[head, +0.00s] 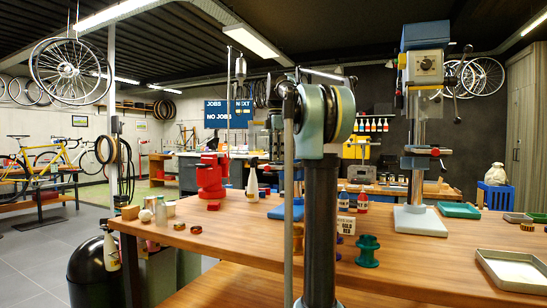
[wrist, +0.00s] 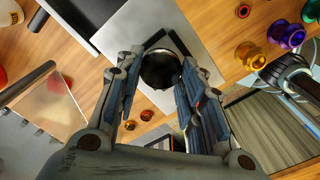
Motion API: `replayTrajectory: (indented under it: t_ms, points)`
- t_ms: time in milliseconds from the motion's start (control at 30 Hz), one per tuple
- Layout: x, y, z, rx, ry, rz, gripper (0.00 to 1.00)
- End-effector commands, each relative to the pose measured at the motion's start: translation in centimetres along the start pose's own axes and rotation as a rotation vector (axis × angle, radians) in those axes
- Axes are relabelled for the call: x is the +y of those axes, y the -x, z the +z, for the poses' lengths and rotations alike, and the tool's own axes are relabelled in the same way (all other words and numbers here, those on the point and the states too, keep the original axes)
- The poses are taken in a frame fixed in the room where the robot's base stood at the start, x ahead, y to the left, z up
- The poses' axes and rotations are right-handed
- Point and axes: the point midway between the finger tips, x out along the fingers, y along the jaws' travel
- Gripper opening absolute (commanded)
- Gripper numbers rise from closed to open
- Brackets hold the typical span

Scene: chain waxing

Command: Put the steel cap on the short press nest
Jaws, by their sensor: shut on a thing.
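In the wrist view my gripper (wrist: 160,75) is closed around a dark, round, shiny piece that looks like the steel cap (wrist: 160,68). One finger is on each side of it. The cap is over a light grey plate (wrist: 133,32) that has a black angled bracket just beyond the cap. I cannot tell whether the cap touches the plate, or whether this bracket is part of the short press nest. The nest is not clearly identifiable in either view. My gripper does not show in the head view.
In the wrist view a gold spool (wrist: 250,54) and a purple spool (wrist: 286,34) stand right of the plate. Small copper-coloured rings (wrist: 131,125) lie at lower left. In the head view a tall press (head: 425,65), a green spool (head: 368,251) and a cream tray (head: 512,270) are on the bench.

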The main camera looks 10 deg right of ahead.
Motion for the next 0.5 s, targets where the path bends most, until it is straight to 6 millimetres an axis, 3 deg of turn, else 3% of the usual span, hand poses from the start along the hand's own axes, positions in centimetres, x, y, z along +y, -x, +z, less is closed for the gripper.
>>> replayTrajectory:
  t_ms: [467,500]
  points:
    - [0.01,-0.86,0.01,0.0,0.0,0.0,0.06]
    - [0.02,-0.88,0.01,0.0,0.0,0.0,0.4]
